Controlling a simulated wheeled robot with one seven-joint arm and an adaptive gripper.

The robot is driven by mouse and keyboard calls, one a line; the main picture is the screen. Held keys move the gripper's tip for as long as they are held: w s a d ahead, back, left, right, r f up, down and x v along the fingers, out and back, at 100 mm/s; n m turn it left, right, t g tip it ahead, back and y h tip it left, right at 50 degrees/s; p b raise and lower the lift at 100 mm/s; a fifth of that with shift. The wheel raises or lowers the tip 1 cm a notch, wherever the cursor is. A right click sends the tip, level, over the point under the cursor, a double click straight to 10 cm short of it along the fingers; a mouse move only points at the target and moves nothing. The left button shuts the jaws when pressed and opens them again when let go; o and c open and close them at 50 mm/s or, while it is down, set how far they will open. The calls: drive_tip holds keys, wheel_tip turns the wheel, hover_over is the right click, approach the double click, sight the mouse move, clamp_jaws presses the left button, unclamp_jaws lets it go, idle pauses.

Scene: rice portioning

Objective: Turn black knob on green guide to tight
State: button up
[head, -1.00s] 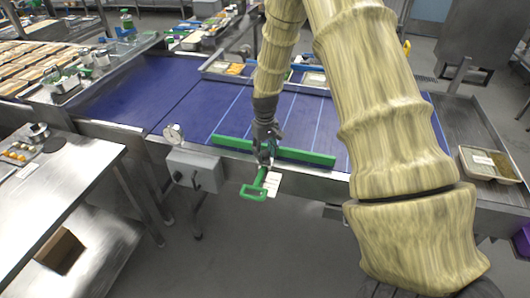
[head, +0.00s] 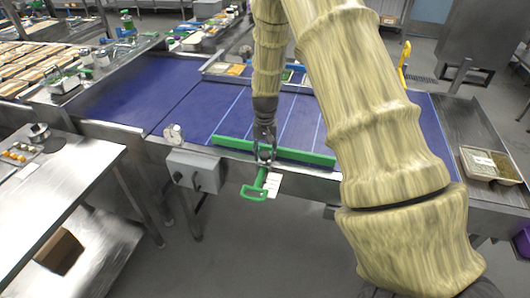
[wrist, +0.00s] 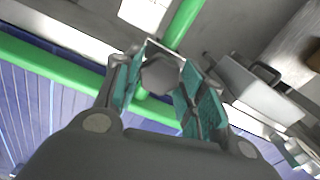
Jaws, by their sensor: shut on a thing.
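The green guide (head: 300,154) is a long bar along the near edge of the blue conveyor belt. A green handle (head: 254,191) hangs out from it over the front edge, beside a white tag (head: 273,184). The black knob (wrist: 161,75) shows between the teal-padded fingers in the wrist view, with the green rod behind it. My gripper (head: 264,158) points down at the guide and its fingers are shut on the knob. In the head view the gripper hides the knob.
A steel table (head: 60,190) stands at the left. The belt (head: 150,95) is clear at left.

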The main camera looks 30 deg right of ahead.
sight(265, 154)
drive_tip(key=shift+w+d+r, duration=0.1)
drive_tip(key=shift+w+r, duration=0.05)
drive_tip(key=o, duration=1)
wheel_tip(265, 154, up, 12)
drive_tip(key=shift+f, duration=0.1)
idle(0.6)
